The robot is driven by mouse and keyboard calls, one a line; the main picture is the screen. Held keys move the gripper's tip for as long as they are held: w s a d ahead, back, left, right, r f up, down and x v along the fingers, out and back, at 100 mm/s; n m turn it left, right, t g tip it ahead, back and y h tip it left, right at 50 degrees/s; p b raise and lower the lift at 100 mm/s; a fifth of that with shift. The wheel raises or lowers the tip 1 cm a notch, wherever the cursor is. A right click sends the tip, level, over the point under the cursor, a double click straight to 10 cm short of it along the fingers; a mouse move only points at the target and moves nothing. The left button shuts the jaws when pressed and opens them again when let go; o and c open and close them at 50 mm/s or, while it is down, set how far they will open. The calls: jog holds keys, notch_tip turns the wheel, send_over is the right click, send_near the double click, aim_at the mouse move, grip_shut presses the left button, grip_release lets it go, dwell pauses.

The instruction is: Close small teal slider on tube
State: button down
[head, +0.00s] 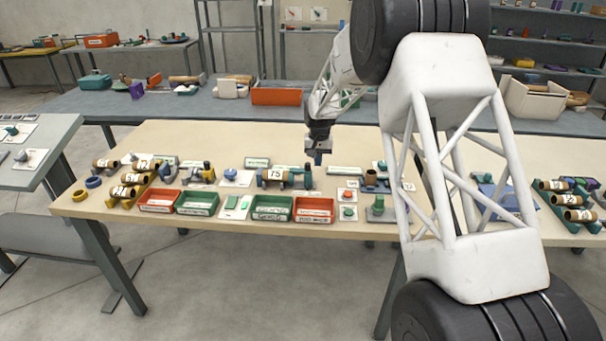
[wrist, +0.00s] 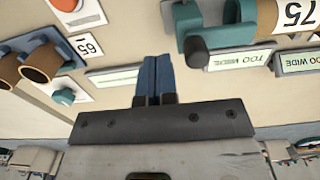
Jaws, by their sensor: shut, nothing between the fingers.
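A brown tube marked 75 (head: 276,174) lies on the light table left of my gripper, with blue-teal pieces at its ends. In the wrist view the tube (wrist: 268,14) is at the upper right, upside down and cut by the frame. A teal piece (wrist: 182,18) with a dark round knob (wrist: 198,52) sits at its near end. I cannot tell which teal part is the small slider or how it stands. My gripper (head: 318,162) is above the table right of the tube. In the wrist view its blue fingers (wrist: 155,62) are shut, empty and apart from the tube.
Short brown tubes (wrist: 42,62) and a small teal piece (wrist: 64,97) are left in the wrist view, near a 65 label (wrist: 87,46). TOO WIDE labels lie near the tube. Red and green trays (head: 272,208) line the front. Tubes on a rack (head: 130,187) stand left.

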jog(key=shift+r, duration=2.4)
jog(key=shift+r, duration=0.1)
jog(key=s+d+r, duration=0.5)
jog(key=s+r, duration=0.1)
jog(key=s, duration=0.4)
jog(key=s+d+r+t, duration=0.1)
jog(key=s+d+r, duration=0.45)
jog(key=s, duration=0.35)
jog(key=s+d+r, duration=0.4)
jog(key=s+r, duration=0.3)
jog(key=s, duration=0.3)
jog(key=s+d+f, duration=0.1)
jog(key=s+d, duration=0.1)
jog(key=s, duration=0.8)
jog(key=s+d+f+t, duration=0.1)
jog(key=s+d, duration=0.1)
jog(key=s, duration=0.9)
jog(key=s+d+f, duration=0.1)
jog(key=s+d, duration=0.2)
jog(key=s, duration=0.8)
jog(key=shift+f+t, duration=0.25)
jog(key=shift+t, duration=0.05)
